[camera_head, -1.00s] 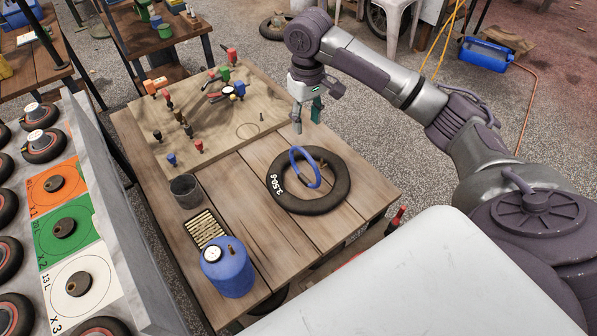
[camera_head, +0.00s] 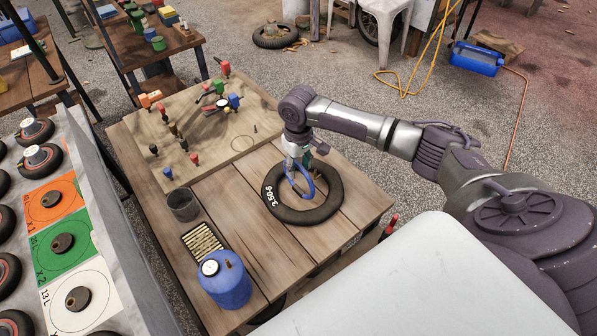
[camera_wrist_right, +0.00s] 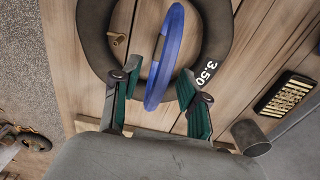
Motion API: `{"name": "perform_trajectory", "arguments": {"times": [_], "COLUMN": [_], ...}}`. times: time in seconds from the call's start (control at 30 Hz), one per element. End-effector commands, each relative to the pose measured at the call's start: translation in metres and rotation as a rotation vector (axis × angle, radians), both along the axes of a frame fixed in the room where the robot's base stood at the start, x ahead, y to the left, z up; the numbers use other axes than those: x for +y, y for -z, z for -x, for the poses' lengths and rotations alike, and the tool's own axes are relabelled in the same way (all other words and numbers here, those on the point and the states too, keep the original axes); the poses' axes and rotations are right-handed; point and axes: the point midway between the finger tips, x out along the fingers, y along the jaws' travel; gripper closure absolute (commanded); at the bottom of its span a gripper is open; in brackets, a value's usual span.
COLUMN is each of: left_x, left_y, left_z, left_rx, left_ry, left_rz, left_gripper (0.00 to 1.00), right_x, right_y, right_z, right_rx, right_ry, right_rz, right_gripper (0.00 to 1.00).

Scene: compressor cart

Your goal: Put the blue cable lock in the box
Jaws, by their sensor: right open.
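The blue cable lock (camera_head: 312,184), a blue ring, stands tilted inside the black tyre (camera_head: 327,206) on the wooden table. It also shows in the right wrist view (camera_wrist_right: 171,40), with a small dark piece on its band. My right gripper (camera_head: 297,166) is open and low at the ring, its two green-padded fingers on either side of the band in the wrist view (camera_wrist_right: 160,82). Whether a pad touches the band I cannot tell. I cannot identify the box with certainty; a blue open container (camera_head: 476,59) sits on the ground at the far right. My left gripper is not in view.
A blue canister (camera_head: 226,284), a tray of brass-coloured pieces (camera_head: 205,241) and a dark cup (camera_head: 183,204) stand on the table's left side. A board (camera_head: 212,146) with several coloured clamps lies at the back. The table's right-hand planks are clear.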

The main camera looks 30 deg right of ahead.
Motion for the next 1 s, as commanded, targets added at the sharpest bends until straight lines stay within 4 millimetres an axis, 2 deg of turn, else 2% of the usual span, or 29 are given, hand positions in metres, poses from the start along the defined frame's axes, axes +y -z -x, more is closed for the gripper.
{"name": "perform_trajectory", "arguments": {"times": [0.17, 0.27, 0.43, 0.47, 1.0], "left_x": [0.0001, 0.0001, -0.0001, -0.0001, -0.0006], "left_y": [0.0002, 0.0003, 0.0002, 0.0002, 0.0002], "left_z": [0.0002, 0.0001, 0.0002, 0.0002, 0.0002], "left_rx": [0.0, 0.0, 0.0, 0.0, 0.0], "left_ry": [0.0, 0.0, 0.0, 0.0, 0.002], "left_rz": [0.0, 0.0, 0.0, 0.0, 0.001], "left_gripper": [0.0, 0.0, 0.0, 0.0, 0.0], "right_x": [0.0, -0.0001, -0.0001, -0.0002, -0.0002], "right_y": [0.0005, 0.0003, 0.0, -0.0001, -0.0017], "right_z": [-0.0002, -0.0003, -0.0003, -0.0003, -0.0011], "right_rx": [-0.001, -0.001, -0.001, -0.001, -0.004], "right_ry": [0.0, 0.0, 0.0, 0.001, 0.001], "right_rz": [0.0, 0.0, 0.0, 0.0, 0.0], "right_gripper": [0.56, 0.69, 0.98, 1.0, 1.0]}}
